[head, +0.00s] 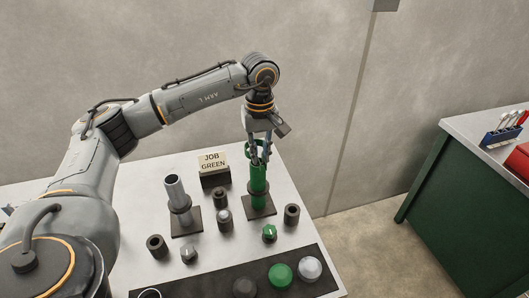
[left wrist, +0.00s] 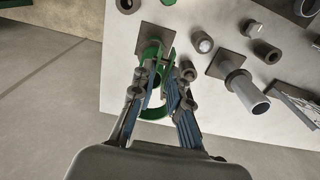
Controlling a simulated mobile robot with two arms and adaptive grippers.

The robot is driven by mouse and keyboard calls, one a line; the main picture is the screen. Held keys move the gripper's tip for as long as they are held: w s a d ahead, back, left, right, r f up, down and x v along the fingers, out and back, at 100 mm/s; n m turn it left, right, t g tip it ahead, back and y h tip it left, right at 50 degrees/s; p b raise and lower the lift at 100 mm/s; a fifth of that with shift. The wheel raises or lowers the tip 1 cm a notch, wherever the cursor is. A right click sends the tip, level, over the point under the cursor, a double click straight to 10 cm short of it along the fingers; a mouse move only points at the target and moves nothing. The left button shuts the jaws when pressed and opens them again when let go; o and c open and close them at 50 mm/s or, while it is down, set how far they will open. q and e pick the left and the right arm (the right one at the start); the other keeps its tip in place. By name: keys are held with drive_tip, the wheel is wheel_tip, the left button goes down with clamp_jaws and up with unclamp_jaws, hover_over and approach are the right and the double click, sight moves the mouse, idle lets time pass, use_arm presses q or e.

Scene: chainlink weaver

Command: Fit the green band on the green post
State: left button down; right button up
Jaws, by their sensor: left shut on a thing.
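The green post (head: 258,182) stands upright on a dark square base at the right of the white table. My left gripper (head: 258,151) points down at the top of this post, and its fingers are shut on the green band. In the left wrist view the green band (left wrist: 155,113) shows between the blue-grey fingers of my left gripper (left wrist: 158,95), with the post's dark base (left wrist: 157,36) beyond. The fingers hide part of the band and post. I cannot tell whether the band is around the post's top or just above it. My right gripper is not in view.
A grey post (head: 175,191) stands left of the green one. A "JOB GREEN" sign (head: 213,162) stands behind. Several dark rings and small knobs, including a green-topped one (head: 269,232), lie in front. A dark strip (head: 215,285) with large buttons lines the front edge.

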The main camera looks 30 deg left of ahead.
use_arm(q)
wheel_tip(320, 180, down, 7)
drive_tip(key=b, duration=0.4)
drive_tip(key=shift+w+f, duration=0.15)
drive_tip(key=shift+w, duration=0.05)
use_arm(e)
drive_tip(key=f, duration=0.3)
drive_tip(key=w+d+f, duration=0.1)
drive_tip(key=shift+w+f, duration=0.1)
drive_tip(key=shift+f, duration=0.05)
use_arm(q)
drive_tip(key=shift+d, duration=0.15)
drive_tip(key=c, duration=1.2)
unclamp_jaws()
wheel_tip(320, 180, up, 12)
drive_tip(key=shift+r, duration=0.1)
